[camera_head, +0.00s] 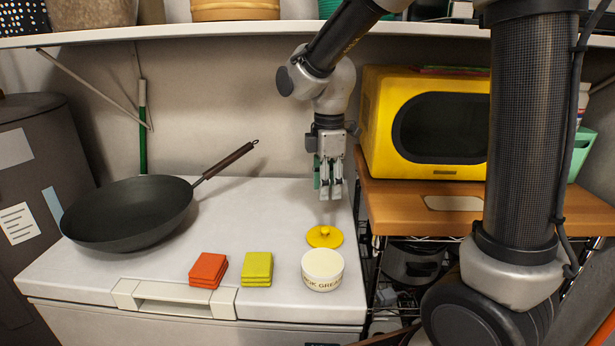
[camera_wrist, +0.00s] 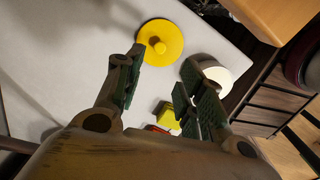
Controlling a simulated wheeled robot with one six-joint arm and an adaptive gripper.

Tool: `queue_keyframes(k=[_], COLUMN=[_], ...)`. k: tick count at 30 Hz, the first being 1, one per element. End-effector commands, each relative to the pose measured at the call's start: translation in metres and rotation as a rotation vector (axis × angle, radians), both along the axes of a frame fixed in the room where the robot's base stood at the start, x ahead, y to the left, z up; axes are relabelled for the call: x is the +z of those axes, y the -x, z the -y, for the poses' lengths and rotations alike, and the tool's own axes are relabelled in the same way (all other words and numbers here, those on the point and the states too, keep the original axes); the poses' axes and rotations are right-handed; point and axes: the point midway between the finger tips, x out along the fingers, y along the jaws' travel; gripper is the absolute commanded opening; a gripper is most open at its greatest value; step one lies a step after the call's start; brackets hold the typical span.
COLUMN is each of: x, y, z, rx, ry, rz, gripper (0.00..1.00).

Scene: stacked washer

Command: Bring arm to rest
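My gripper (camera_head: 329,192) hangs from my arm above the back right of the white chest top (camera_head: 255,205), pointing down. In the wrist view my gripper (camera_wrist: 165,85) has its two fingers apart with nothing between them. A yellow lid with a knob (camera_head: 324,237) lies flat on the white top, nearer the front than my gripper; it also shows in the wrist view (camera_wrist: 172,33). A white tub with lettering (camera_head: 322,270) stands just in front of the lid with no lid on it.
A black pan (camera_head: 130,215) lies at the left, its handle rising toward the back. Orange (camera_head: 208,270) and yellow-green (camera_head: 257,268) stacked squares lie near the front. A yellow microwave (camera_head: 425,120) stands on a wooden shelf (camera_head: 400,205) at the right. A white shelf (camera_head: 230,30) runs overhead.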

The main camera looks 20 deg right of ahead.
Motion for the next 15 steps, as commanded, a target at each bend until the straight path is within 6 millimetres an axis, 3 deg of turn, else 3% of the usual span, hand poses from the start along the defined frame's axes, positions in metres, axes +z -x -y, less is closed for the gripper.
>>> queue_keyframes(k=[4, 8, 11, 15], x=[0.0, -0.002, -0.009, 0.004], y=[0.0, 0.004, 0.02, 0.051], z=[0.0, 0.001, 0.008, 0.029], rx=[-0.041, -0.201, -0.384, -0.687], ry=[0.0, 0.005, 0.025, 0.022], rz=[-0.001, -0.011, -0.042, -0.028], gripper=[0.39, 0.39, 0.39, 0.39])
